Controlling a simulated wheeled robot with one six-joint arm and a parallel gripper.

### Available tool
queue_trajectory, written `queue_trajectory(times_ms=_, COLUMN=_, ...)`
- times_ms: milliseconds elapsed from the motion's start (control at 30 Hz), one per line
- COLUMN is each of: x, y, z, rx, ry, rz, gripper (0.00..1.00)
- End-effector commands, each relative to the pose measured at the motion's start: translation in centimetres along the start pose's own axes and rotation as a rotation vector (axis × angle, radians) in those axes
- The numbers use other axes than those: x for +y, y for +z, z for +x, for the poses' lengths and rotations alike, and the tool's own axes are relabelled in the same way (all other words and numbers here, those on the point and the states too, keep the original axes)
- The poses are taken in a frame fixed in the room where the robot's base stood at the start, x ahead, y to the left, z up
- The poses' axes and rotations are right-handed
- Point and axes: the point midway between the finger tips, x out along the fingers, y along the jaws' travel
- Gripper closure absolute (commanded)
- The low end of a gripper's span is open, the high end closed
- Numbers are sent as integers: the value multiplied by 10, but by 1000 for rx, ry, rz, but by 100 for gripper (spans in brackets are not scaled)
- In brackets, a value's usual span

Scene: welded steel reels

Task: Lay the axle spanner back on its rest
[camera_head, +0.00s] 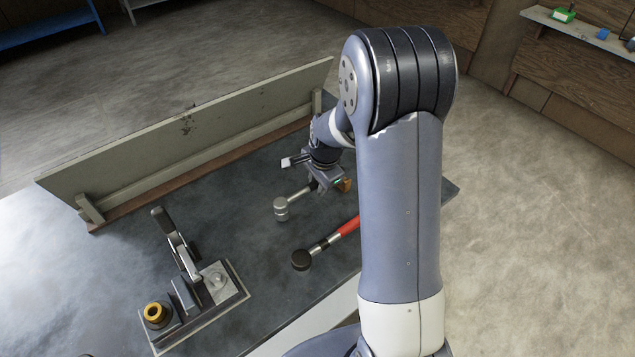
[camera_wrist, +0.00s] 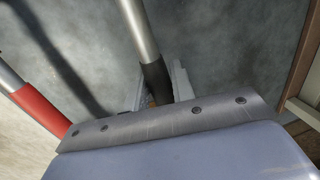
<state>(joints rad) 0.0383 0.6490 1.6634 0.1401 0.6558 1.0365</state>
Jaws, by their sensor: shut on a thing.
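My gripper (camera_head: 325,184) is low over the far right part of the dark bench, shut on a steel-headed tool (camera_head: 281,208). This tool has a pale drum-shaped head and a thin steel shaft pointing left and towards me. In the wrist view its steel shaft (camera_wrist: 140,30) ends in a black grip between the fingers, which are mostly hidden. I cannot tell whether this tool is the axle spanner, or whether its head touches the bench. A red-handled tool with a black head (camera_head: 300,260) lies nearer me; its red handle (camera_wrist: 42,108) shows at left in the wrist view. I cannot pick out the rest.
A long upright board (camera_head: 190,135) closes the bench's far side. A fixture plate (camera_head: 240,284) with a lever, block and brass-coloured ring (camera_head: 156,314) occupies the bench's near left. Bare bench top (camera_head: 225,215) lies between fixture and board. A wall shelf (camera_head: 590,35) is far right.

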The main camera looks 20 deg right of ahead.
Motion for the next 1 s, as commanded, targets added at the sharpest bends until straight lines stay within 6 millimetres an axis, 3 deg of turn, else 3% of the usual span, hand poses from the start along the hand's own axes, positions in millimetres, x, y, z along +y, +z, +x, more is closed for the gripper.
queue_trajectory(times_ms=1000, x=2, y=0, z=8, rx=0, ry=-1, rz=0, gripper=100)
